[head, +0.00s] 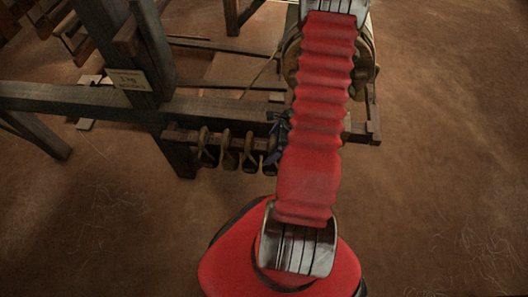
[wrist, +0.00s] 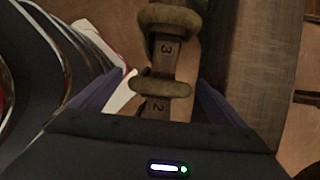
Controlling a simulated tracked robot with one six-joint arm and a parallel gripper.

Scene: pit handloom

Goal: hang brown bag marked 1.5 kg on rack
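The rack (head: 192,141) is a dark wooden bar low on the loom frame, with several brown loop-shaped pieces (head: 228,152) along it. In the wrist view the bar (wrist: 156,106) carries the numbers 3 and 2, with a thick brown piece (wrist: 160,88) across it near the 2 and another (wrist: 168,20) near the 3. My gripper (wrist: 160,95) has its blue fingers spread on either side of the nearer brown piece. In the head view it is at the right end of the rack, partly behind my arm. No 1.5 kg mark is readable, so I cannot pick out that bag.
A small sign (head: 129,80) starting "1 kg" is on the loom post (head: 150,55) above the rack. A long beam (head: 75,100) runs left. A round wooden part (head: 364,62) stands behind my arm. The earthen floor at right (head: 450,150) is clear apart from loose thread.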

